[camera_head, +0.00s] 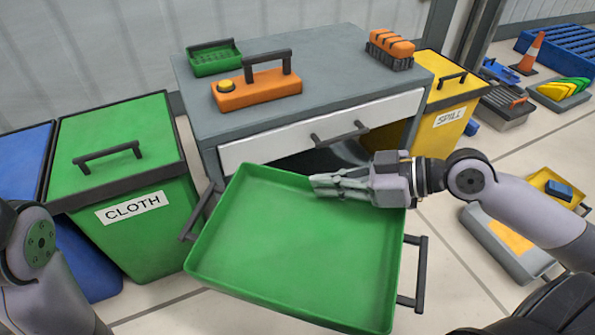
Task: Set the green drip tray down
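The green drip tray (300,245) is a wide, shallow pan in front of the grey cabinet. It lies askew in the picture, with a dark handle on its left side and another on its right. I cannot tell what it rests on. My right gripper (314,185) reaches in from the right over the tray's far right part. Its fingers look closed together with nothing visible between them; I cannot tell whether they touch the tray. Part of my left arm shows at the lower left, but its gripper is out of view.
A green CLOTH bin (150,235) stands left, a yellow SPILL bin (440,135) right. Trays lie on the right floor.

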